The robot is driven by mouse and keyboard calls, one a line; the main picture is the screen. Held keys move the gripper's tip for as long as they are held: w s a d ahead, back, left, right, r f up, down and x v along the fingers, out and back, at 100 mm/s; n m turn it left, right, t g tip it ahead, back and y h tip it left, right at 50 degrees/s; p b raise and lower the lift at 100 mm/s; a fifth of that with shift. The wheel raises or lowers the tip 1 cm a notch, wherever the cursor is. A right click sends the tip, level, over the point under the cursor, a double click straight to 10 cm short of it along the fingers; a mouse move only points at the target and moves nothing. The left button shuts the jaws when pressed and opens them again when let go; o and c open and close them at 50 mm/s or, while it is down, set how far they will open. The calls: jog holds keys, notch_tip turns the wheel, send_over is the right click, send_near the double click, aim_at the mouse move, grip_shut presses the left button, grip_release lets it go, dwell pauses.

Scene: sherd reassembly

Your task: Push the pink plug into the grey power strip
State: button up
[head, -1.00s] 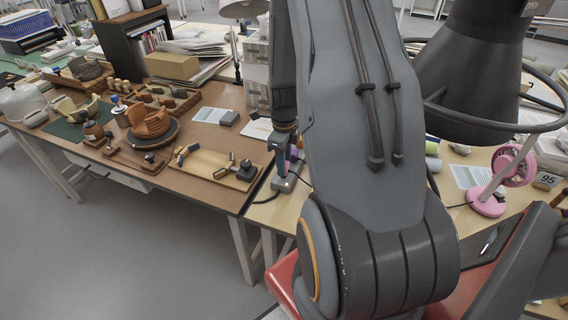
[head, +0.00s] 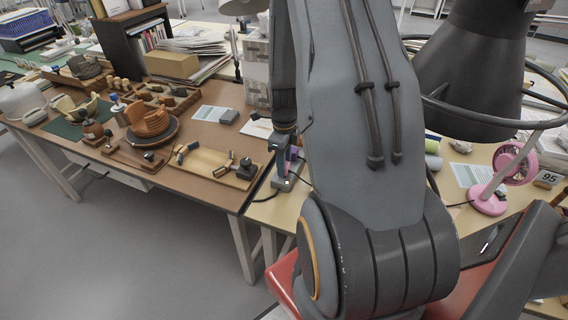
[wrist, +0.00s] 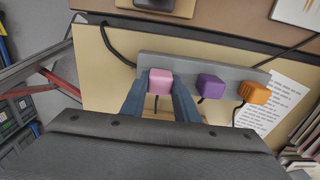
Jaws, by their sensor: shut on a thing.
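The pink plug (wrist: 160,81) is between the two fingers of my gripper (wrist: 159,97) in the wrist view, and the gripper is shut on it. The plug is at the left part of the grey power strip (wrist: 186,68). Whether its pins are fully in the socket is hidden. A purple plug (wrist: 210,86) and an orange plug (wrist: 255,92) stand along the strip to the right. In the head view my gripper (head: 281,163) is low over the strip (head: 286,184), partly hidden by my arm.
Black cables run beside the strip. A printed sheet (wrist: 278,101) lies on the right in the wrist view. In the head view a wooden tray (head: 212,167) is on the brown table to the left, and a pink fan (head: 490,200) stands to the right.

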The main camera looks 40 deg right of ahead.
jog(key=shift+f, duration=0.45)
dwell(0.4)
jog(key=o, duration=1.5)
jog(key=shift+r, duration=0.1)
jog(key=shift+r+p, duration=2.5)
jog(key=shift+r, duration=1.45)
